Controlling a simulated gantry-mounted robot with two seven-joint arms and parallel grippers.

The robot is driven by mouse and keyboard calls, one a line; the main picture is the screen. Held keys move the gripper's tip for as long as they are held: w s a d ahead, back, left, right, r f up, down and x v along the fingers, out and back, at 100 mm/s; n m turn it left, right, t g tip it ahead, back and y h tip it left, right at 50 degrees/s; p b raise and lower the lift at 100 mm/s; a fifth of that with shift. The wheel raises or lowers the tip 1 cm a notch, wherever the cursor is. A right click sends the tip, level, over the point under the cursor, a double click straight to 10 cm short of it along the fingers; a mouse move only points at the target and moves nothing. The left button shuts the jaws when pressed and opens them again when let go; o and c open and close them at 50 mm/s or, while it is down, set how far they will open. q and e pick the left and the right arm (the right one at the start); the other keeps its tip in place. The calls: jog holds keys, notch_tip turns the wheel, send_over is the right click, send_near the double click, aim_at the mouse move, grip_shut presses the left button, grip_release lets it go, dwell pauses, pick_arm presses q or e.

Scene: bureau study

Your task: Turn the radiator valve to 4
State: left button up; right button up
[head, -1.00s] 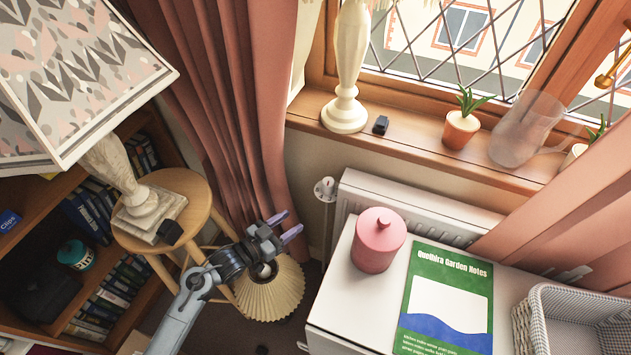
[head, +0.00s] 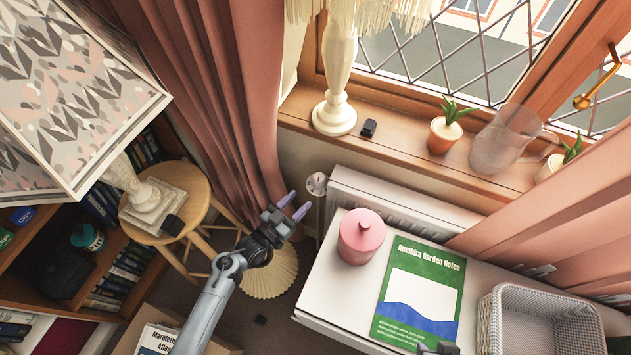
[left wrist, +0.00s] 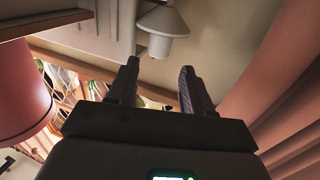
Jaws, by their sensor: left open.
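The radiator valve (head: 317,184) is a small pale round knob at the left end of the white radiator (head: 395,203), below the sill. My left gripper (head: 295,205) is open and empty, its purple fingertips just left of and below the valve in the head view, with a small gap. In the left wrist view, the open fingers (left wrist: 159,67) point towards a pale flared knob, which looks like the valve (left wrist: 163,28), beyond the tips. The number on the valve is too small to read. A dark piece at the head view's bottom edge may be my right gripper (head: 438,348); its jaws are not shown.
A pink canister (head: 361,238) and green book (head: 418,290) are on the white cabinet right of my left gripper. A pink curtain (head: 225,90) hangs behind. A stool (head: 190,205) with a lamp and a pleated shade (head: 268,277) stand close by. A basket (head: 540,300) is at right.

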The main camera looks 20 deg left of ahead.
aim_at(314, 183)
pick_arm(q)
jog(key=x, duration=0.8)
jog(key=shift+w+d+b, duration=0.1)
jog(key=shift+w+b, duration=0.05)
jog(key=shift+b, duration=0.2)
pick_arm(e)
jog(key=shift+a+f, duration=0.15)
jog(key=shift+f, duration=0.2)
pick_arm(q)
jog(key=shift+c, duration=0.4)
